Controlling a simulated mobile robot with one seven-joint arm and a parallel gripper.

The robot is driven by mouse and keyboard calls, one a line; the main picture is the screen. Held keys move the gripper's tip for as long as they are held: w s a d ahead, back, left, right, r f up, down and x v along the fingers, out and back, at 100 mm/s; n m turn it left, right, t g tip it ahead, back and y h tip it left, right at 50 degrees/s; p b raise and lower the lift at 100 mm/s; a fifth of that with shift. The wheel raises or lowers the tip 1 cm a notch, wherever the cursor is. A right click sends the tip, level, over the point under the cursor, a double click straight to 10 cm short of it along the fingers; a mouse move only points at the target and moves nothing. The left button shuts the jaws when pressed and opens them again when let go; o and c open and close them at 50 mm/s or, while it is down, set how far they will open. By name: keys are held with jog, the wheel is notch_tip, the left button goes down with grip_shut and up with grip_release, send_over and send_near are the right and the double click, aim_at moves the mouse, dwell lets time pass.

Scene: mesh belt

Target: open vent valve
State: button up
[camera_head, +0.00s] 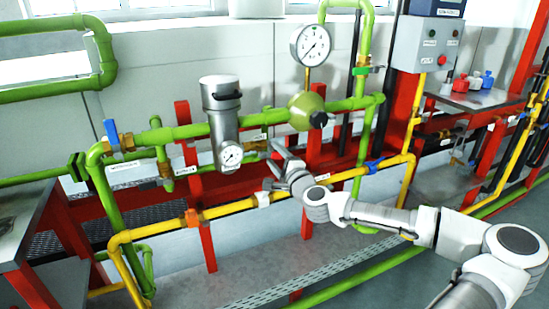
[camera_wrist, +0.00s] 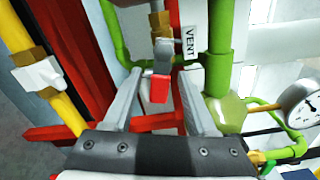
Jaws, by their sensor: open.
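The vent valve shows in the wrist view as a brass body (camera_wrist: 160,24) at the top centre, with a grey part below it and a red handle end (camera_wrist: 159,88). A white label (camera_wrist: 189,42) reading VENT hangs just right of it. My gripper (camera_wrist: 160,76) is open, with one finger on each side of the red handle end; I cannot tell whether either finger touches it. In the head view my gripper (camera_head: 272,154) points at the pipework between the grey cylinder and the green dome. The valve is too small there to make out clearly.
A yellow pipe (camera_wrist: 62,103) with a white valve (camera_wrist: 38,73) runs at the left. Red frame posts (camera_wrist: 80,60) stand beside it. A green pipe (camera_wrist: 219,45), a green dome (camera_wrist: 222,112) and a pressure gauge (camera_wrist: 303,104) are close on the right.

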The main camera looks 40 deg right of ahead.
jog(key=shift+w, duration=0.2)
grip_shut()
dwell(0.3)
jog(key=shift+d+r+n+p, duration=0.1)
jog(key=shift+r+n+p, duration=0.35)
jog(key=shift+n, duration=0.35)
jog(key=shift+r+n, duration=0.1)
jog(key=shift+n, duration=0.8)
grip_release()
